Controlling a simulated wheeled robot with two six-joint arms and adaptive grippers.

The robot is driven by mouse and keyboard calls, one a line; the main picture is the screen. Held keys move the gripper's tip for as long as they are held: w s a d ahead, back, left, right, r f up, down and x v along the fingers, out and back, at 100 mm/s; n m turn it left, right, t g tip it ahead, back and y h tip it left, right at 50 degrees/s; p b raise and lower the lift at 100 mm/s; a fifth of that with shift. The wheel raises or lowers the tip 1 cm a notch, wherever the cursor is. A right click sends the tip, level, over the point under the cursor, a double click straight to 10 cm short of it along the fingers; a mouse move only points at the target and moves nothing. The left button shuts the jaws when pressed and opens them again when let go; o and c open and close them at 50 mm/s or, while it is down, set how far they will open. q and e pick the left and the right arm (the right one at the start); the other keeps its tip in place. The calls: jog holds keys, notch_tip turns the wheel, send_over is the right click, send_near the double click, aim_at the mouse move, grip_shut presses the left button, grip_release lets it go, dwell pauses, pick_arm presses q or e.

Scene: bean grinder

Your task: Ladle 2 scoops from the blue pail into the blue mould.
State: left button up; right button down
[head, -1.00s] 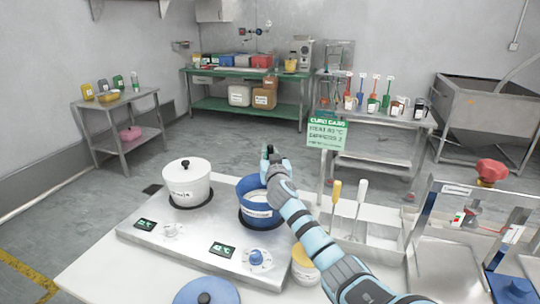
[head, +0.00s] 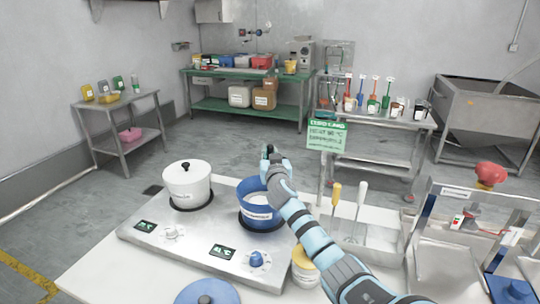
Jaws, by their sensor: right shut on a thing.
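The blue pail (head: 258,214) stands open on the right burner of the hotplate, with pale contents showing inside. My right gripper (head: 267,154) is above the pail's back rim, its forearm crossing the pail's right side. It is shut on what seems to be the ladle's handle; the ladle itself is mostly hidden by the gripper and the pail. A blue block-like thing (head: 512,291), possibly the blue mould, is cut off at the lower right edge. My left gripper is not in view.
A white lidded pot (head: 188,184) stands on the left burner. A blue lid (head: 207,293) lies at the front edge. A yellow-lidded jar (head: 304,262) is beside my right forearm. A green sign (head: 326,135) and upright yellow- and white-handled tools (head: 336,195) stand to the right.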

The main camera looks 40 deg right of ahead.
notch_tip(320, 180, up, 15)
jog(key=p, duration=1.1)
